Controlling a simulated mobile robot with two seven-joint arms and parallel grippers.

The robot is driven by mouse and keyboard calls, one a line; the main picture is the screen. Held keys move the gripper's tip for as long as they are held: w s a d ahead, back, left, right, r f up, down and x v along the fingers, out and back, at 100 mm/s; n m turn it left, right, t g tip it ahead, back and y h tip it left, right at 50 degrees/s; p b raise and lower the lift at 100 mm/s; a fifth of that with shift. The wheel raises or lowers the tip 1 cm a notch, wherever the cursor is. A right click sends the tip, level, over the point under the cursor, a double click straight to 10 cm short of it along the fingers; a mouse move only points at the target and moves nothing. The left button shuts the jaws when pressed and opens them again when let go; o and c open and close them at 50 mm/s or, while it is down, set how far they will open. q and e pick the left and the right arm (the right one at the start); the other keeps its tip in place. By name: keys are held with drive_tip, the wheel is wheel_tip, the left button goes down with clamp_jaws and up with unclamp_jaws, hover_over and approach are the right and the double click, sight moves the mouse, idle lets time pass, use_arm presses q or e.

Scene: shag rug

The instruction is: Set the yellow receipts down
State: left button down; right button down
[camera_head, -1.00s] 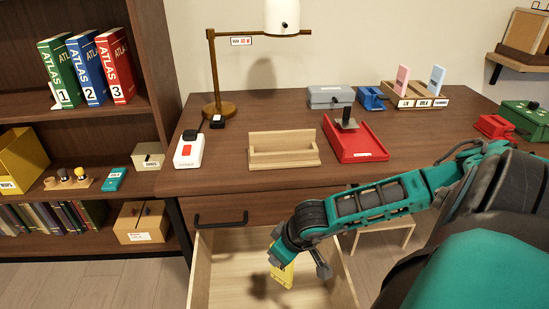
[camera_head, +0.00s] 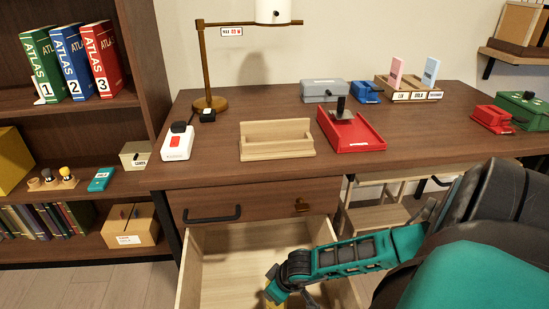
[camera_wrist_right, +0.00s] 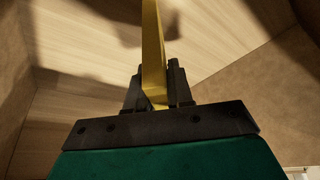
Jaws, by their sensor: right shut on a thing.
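The yellow receipts (camera_wrist_right: 153,50) are between the fingers of my right gripper (camera_wrist_right: 158,88), which is shut on them. In the right wrist view they stand edge-on, with the pale wooden drawer's inside around them. In the head view my right gripper (camera_head: 278,297) is low inside the open drawer (camera_head: 228,262), and only a small yellow part shows at the bottom edge. I cannot tell whether the receipts touch the drawer floor. My left gripper is not in view.
Above the open drawer is a closed drawer with a dark handle (camera_head: 212,216). On the desk stand a wooden holder (camera_head: 277,150), a red tray (camera_head: 357,135), a lamp (camera_head: 210,103) and a white box with a red switch (camera_head: 178,143). A bookshelf (camera_head: 140,90) stands at the left.

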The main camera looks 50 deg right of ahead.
drive_tip(key=shift+f, duration=0.15)
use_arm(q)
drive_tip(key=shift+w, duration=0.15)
use_arm(e)
drive_tip(key=c, duration=1)
unclamp_jaws()
use_arm(q)
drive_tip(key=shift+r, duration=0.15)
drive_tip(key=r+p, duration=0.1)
drive_tip(key=p, duration=0.1)
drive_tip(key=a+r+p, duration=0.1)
drive_tip(key=p, duration=0.1)
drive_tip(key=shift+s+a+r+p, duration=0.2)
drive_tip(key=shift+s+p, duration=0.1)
drive_tip(key=shift+p, duration=0.1)
use_arm(e)
drive_tip(key=v, duration=1.2)
